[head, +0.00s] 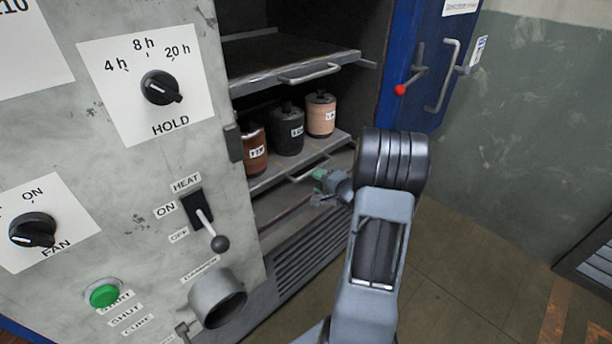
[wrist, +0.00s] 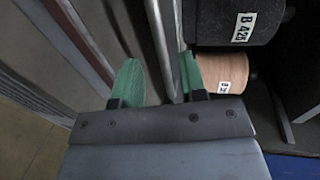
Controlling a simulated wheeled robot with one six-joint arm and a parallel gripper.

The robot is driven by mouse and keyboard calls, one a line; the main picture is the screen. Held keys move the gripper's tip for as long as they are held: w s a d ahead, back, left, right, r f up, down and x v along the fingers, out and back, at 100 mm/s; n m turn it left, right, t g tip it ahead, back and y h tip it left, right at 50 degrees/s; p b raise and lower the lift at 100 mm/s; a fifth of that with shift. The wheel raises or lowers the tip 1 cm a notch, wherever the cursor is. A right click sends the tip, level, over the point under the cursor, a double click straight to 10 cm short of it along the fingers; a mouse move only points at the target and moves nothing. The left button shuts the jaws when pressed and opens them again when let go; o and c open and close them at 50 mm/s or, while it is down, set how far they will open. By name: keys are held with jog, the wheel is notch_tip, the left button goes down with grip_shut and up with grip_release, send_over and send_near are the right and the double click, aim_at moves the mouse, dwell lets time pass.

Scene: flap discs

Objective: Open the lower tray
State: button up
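The lower tray (head: 262,183) sits inside the open cabinet and carries several spools: a brown one (head: 253,150), a black one (head: 287,131) and a tan one (head: 320,115). Its bar handle (head: 306,173) runs along the front edge. My gripper (head: 322,182) is at this handle, with green fingertips. In the wrist view the gripper (wrist: 160,82) is open. A grey metal bar (wrist: 160,40), seemingly the handle, runs between its fingers, closer to the right finger, with a gap to the left one. Whether the right finger touches the bar is unclear.
An upper tray (head: 290,62) with its own handle (head: 310,73) is above. The blue door (head: 410,60) stands open at the right. The control panel (head: 130,180) with a lever switch (head: 207,225) and pipe (head: 217,297) is at the left. Floor in front is clear.

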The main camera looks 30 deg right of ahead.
aim_at(308, 175)
jog(key=shift+x, duration=3.05)
grip_shut()
